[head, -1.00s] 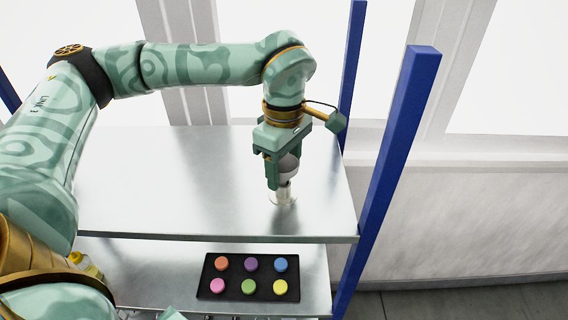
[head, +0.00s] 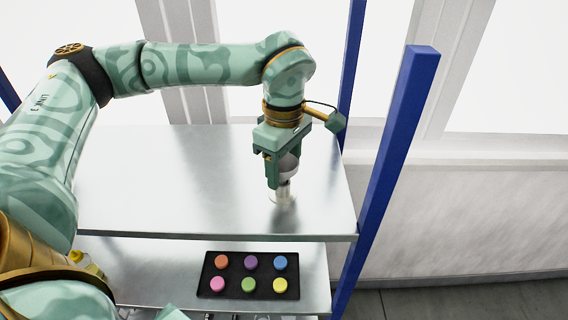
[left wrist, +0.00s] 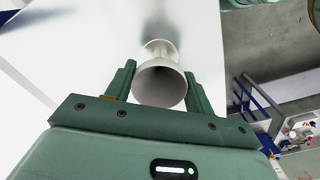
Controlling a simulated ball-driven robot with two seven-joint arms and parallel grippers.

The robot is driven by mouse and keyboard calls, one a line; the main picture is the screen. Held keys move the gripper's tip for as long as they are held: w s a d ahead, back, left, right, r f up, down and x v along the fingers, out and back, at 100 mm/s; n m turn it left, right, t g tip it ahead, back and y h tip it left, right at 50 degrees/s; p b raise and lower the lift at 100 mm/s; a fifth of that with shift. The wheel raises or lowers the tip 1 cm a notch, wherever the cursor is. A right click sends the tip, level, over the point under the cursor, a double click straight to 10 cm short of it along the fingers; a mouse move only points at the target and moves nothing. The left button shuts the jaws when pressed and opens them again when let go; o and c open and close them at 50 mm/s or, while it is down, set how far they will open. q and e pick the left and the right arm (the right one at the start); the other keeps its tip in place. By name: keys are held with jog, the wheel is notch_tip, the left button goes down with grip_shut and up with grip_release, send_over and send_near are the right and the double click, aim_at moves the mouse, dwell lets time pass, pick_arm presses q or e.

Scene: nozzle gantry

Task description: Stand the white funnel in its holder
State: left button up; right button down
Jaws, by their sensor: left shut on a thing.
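My left gripper (head: 279,178) is shut on the white funnel (head: 289,166), above the upper metal shelf. In the left wrist view the funnel (left wrist: 160,85) shows its wide round mouth between the two fingers (left wrist: 158,80). A pale, clear-looking holder (head: 284,193) stands on the shelf directly under the funnel; its rim (left wrist: 160,46) shows beyond the funnel's mouth in the left wrist view. The funnel's lower end is at or in the holder; I cannot tell how deep it sits. My right gripper is not in view.
The upper shelf (head: 150,190) is otherwise bare. Blue posts (head: 393,150) rise at the right end.

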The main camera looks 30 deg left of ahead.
aim_at(284, 163)
pick_arm(q)
jog(key=shift+f+b, duration=0.35)
jog(key=shift+f, duration=0.2)
jog(key=o, duration=0.7)
jog(key=shift+c, duration=0.2)
jog(key=shift+r, duration=0.1)
notch_tip(284, 163, up, 11)
jog(key=p, duration=1)
